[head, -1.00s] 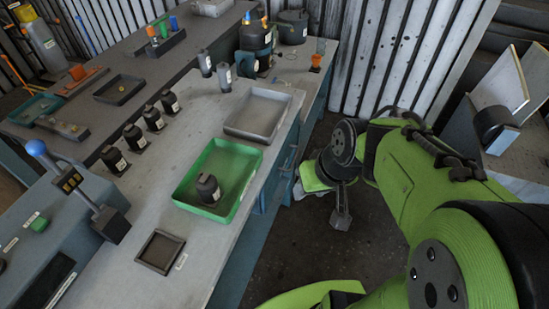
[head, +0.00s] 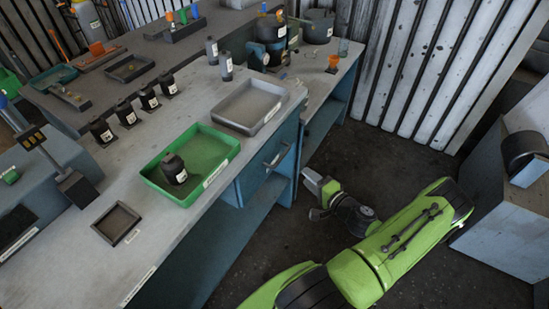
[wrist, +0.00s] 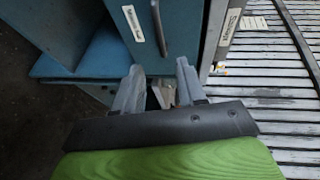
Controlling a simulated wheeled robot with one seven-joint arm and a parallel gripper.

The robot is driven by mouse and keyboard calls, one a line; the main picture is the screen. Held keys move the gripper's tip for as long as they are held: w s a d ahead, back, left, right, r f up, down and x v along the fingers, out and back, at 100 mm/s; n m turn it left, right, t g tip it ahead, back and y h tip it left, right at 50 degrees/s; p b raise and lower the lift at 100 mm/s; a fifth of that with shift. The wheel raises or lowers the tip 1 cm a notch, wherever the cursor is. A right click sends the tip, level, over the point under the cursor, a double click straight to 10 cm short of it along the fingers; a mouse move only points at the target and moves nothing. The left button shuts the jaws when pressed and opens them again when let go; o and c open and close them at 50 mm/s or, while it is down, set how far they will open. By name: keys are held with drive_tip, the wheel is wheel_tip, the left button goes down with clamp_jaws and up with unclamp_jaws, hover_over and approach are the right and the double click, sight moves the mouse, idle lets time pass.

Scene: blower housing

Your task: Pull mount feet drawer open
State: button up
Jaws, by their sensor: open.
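The drawer (head: 262,180) is a blue front under the bench top, right of the green tray, and looks shut. Its grey bar handle (head: 278,154) faces my arm. In the wrist view the drawer front (wrist: 178,12) is at the top, with the handle (wrist: 160,28) upright in the picture and a white label beside it, too small to read surely. My gripper (wrist: 158,85) is open and empty, its fingers pointing toward the handle but apart from it. In the head view my gripper (head: 316,188) is right of the drawer, lower than the handle.
The green tray (head: 160,189) holds a dark bottle. A grey tray (head: 249,125) and a small square tray (head: 105,226) are on the bench (head: 95,270). An open lower shelf is below the drawer. Floor (head: 365,150) is free right of the bench; a grey box (head: 500,235) stands far right.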

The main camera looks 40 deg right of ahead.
sight(282, 156)
drive_tip(key=w+f, duration=0.1)
drive_tip(key=w, duration=0.3)
drive_tip(key=w+f+b, duration=0.1)
drive_tip(key=w, duration=0.4)
drive_tip(key=w+b, duration=0.1)
drive_tip(key=w, duration=0.4)
drive_tip(key=shift+w+d+f, duration=0.25)
drive_tip(key=shift+d+f, duration=0.15)
clamp_jaws()
